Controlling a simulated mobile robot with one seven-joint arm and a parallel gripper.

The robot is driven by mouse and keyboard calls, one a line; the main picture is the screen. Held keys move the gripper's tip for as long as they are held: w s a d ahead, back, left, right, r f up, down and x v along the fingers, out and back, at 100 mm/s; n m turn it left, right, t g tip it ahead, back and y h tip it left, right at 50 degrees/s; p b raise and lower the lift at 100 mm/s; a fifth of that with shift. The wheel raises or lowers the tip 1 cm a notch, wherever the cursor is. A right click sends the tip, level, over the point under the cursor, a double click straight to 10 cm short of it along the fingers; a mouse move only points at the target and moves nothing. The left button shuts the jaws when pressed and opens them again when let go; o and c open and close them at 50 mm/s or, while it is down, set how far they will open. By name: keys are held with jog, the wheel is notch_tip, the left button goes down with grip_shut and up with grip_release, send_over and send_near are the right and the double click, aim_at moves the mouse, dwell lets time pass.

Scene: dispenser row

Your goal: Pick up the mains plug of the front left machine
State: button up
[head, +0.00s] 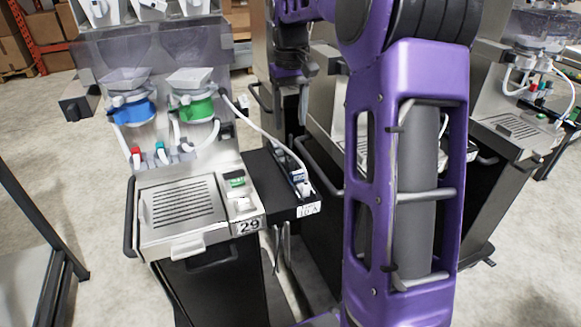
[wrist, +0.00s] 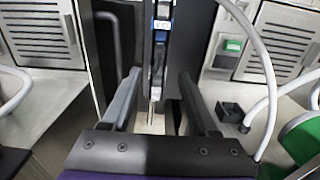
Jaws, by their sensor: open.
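The front left machine, marked 29 (head: 190,205), stands at the left of the head view. A white cable (head: 262,132) runs from it to a narrow power strip on the black shelf (head: 268,178). The pale mains plug (head: 304,187) appears to sit at the strip's near end; its outline is small and unclear. My gripper (wrist: 160,85) is open and empty, pointing down. In the wrist view the strip (wrist: 161,45) shows beyond and between its fingers, and the cable (wrist: 258,50) arcs past on the right. The plug cannot be told clearly there.
A second machine (head: 505,128) stands at the right, and steel housing (head: 325,120) stands behind my arm. My arm hides much of the middle. A dark frame (head: 35,225) is at the far left. Pale floor (head: 105,290) is clear left of machine 29.

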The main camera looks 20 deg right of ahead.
aim_at(290, 158)
notch_tip(290, 158, down, 12)
jog(key=shift+w+f+b, duration=0.15)
jog(key=shift+f+b, duration=0.05)
jog(key=shift+b, duration=0.85)
grip_shut()
